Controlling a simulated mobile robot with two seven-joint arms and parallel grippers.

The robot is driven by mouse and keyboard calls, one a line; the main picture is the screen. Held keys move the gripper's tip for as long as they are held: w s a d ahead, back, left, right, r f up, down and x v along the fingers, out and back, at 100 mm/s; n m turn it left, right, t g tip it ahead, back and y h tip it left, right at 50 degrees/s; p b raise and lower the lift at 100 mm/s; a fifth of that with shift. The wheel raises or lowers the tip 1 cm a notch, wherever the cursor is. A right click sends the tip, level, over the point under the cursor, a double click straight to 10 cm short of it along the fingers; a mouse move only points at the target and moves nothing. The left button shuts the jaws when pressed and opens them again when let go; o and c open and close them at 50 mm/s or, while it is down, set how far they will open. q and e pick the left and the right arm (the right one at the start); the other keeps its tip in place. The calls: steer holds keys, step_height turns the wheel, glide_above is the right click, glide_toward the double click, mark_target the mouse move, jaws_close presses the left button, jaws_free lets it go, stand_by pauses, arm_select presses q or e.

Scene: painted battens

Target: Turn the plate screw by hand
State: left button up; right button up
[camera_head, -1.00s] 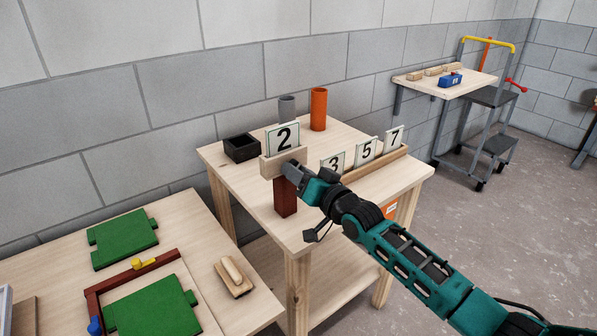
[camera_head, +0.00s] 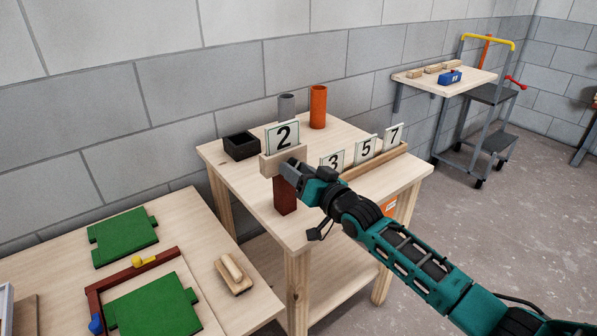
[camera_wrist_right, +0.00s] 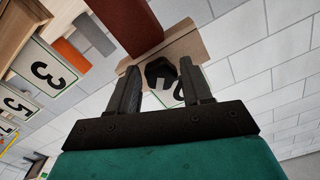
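The plate screw (camera_wrist_right: 160,70) is a dark knob on the face of a pale wooden block (camera_head: 270,167). The block sits on a dark red post (camera_head: 285,198) and carries a white plate numbered 2 (camera_head: 283,137). My right gripper (camera_head: 291,173) is at the front of the block and hides the screw in the head view. In the right wrist view, its two fingers (camera_wrist_right: 162,68) lie on either side of the knob, with their tips close against it. My left gripper is not in view.
Behind the arm, plates 3 (camera_head: 334,161), 5 (camera_head: 365,149) and 7 (camera_head: 394,136) stand in a wooden rail. A black box (camera_head: 241,146), a grey cylinder (camera_head: 286,107) and an orange cylinder (camera_head: 318,107) stand behind the post. Green panels (camera_head: 123,238) lie on the left table.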

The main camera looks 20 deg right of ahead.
steer(key=shift+o, duration=1.1)
steer(key=shift+s, duration=0.1)
steer(key=p+v, duration=0.1)
steer(key=v, duration=1.1)
steer(key=shift+s, duration=0.35)
steer(key=shift+d, duration=0.15)
